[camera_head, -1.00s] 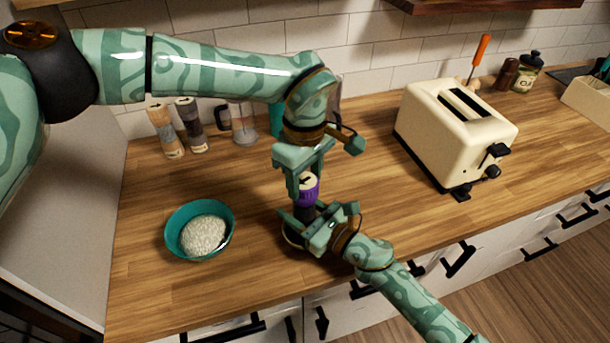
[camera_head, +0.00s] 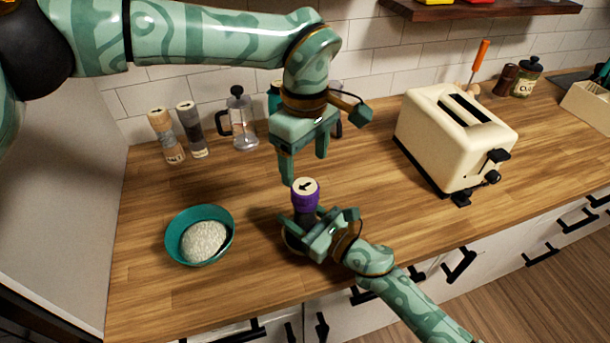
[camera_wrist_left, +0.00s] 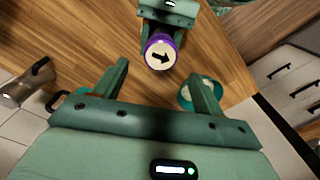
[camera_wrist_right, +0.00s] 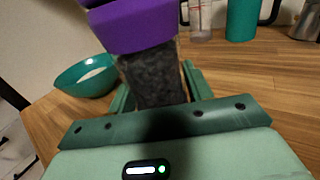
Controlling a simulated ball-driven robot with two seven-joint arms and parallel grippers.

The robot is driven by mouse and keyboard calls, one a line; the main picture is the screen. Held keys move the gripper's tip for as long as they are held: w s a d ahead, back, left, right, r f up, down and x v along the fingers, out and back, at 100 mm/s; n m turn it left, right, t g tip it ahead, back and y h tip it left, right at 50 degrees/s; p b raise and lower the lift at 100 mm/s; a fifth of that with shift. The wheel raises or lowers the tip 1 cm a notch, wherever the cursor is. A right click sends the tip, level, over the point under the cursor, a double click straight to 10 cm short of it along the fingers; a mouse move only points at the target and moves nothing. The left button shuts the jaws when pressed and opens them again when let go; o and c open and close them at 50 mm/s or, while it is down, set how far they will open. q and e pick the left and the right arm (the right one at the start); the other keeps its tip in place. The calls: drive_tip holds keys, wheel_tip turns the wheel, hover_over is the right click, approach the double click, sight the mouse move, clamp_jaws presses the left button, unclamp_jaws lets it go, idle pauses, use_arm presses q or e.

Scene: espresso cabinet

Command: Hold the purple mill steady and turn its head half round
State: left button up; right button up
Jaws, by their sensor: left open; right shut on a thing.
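The top also shows in the left wrist view (camera_wrist_left: 160,53). In the right wrist view its purple head (camera_wrist_right: 133,25) sits above a dark speckled body (camera_wrist_right: 153,80). My right gripper (camera_head: 312,228) is shut on the mill's body below the purple head. My left gripper (camera_head: 305,170) is open and empty, above and behind the mill's head, apart from it. The mill's base is mostly hidden by my right gripper.
Two other mills (camera_head: 165,135) (camera_head: 191,130) and a glass press (camera_head: 243,120) stand by the wall. A cream toaster (camera_head: 450,135) stands at the right. The wooden counter between is clear.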

sight(305, 186)
drive_tip(key=o, duration=1.4)
use_arm(q)
wheel_tip(305, 186, up, 6)
drive_tip(key=shift+f, duration=0.15)
